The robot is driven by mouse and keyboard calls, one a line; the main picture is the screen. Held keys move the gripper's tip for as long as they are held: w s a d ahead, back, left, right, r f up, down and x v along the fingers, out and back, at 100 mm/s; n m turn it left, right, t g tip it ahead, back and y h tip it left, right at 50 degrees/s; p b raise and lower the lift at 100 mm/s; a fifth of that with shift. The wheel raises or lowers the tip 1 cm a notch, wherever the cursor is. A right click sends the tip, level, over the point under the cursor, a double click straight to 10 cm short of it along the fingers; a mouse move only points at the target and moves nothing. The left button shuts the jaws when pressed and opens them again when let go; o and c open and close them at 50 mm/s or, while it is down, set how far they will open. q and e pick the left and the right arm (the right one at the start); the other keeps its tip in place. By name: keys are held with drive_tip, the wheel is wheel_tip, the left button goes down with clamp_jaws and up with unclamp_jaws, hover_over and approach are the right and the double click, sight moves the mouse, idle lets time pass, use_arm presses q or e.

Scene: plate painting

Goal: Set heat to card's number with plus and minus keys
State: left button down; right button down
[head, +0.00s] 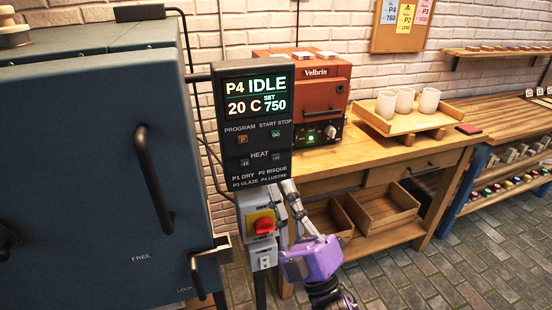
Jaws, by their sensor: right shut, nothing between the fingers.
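The black control panel (256,125) stands beside the blue kiln and reads P4 IDLE, 20 C, SET 750. Under the word HEAT it has a minus key (244,162) on the left and a plus key (276,158) on the right. The card (389,14) at the left of the cork board shows P4 and 760. My right gripper (288,187), with a purple body, is shut and empty. Its fingertips point up at the panel's lower right edge, just below the plus key. Contact with the panel cannot be told. My left gripper is not in view.
The blue kiln (90,130) with its door handle fills the left. A red switch (264,226) sits below the panel, close to my right gripper. A small red kiln (318,95) and a tray (405,122) with white cups stand on the wooden bench behind.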

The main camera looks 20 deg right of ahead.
sight(276, 158)
drive_tip(key=shift+w+a+b, duration=0.1)
drive_tip(key=shift+w+b, duration=0.5)
drive_tip(key=shift+w, duration=3.05)
drive_tip(key=shift+w, duration=0.1)
drive_tip(key=shift+w, duration=0.3)
drive_tip(key=shift+w, duration=0.35)
drive_tip(key=shift+s, duration=0.8)
